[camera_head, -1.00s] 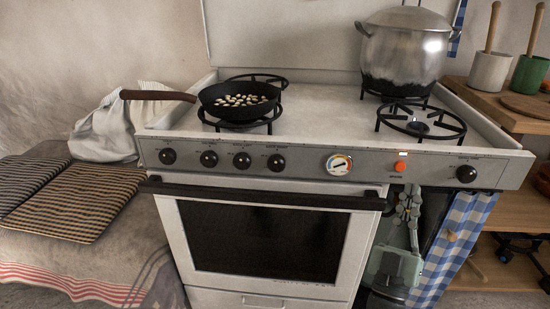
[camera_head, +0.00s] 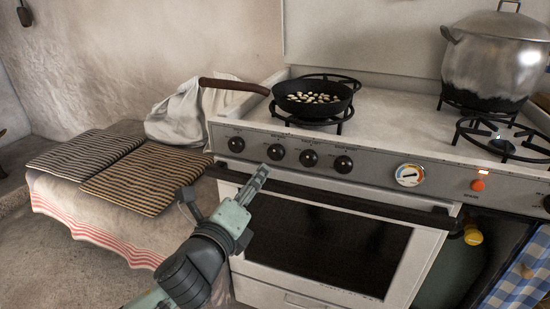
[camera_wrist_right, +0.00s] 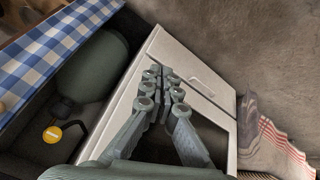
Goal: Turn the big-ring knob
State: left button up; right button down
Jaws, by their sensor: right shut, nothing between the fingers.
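The stove front panel (camera_head: 375,168) carries a row of black knobs (camera_head: 236,144), (camera_head: 276,152), (camera_head: 308,158), (camera_head: 343,164); another black knob (camera_head: 547,203) is cut at the right edge. Their labels are too small to read, so I cannot tell which is the big-ring knob. My right gripper (camera_wrist_right: 167,75) shows in the wrist view, shut and empty, in front of the oven.
A black pan (camera_head: 312,100) with pale pieces sits on the left burner, its handle reaching left. A large pot (camera_head: 495,60) stands back right. The oven handle (camera_head: 330,197) juts out below the knobs. Striped cushions (camera_head: 140,178) lie left; a gas cylinder (camera_wrist_right: 95,65) stands beside the oven.

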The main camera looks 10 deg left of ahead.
aim_at(274, 156)
pick_arm(q)
jog(key=w+d+m, duration=0.1)
jog(key=w, duration=0.1)
jog(key=w+d+r+m, duration=0.1)
jog(key=w, duration=0.2)
jog(key=w+d+m+h, duration=0.1)
jog(key=w, duration=0.2)
jog(key=shift+w+r+t, duration=0.15)
jog(key=shift+r+t, duration=0.1)
jog(key=shift+t, duration=0.05)
pick_arm(e)
jog(key=shift+m+g+h, duration=0.3)
jog(key=shift+m+g, duration=0.1)
jog(key=shift+g, duration=0.5)
jog(key=s, duration=0.2)
jog(key=s+d, duration=0.1)
jog(key=s, duration=0.1)
jog(key=shift+d+f, duration=0.15)
jog(key=shift+f, duration=0.05)
pick_arm(q)
jog(key=c, duration=1.2)
jog(key=shift+o, duration=0.2)
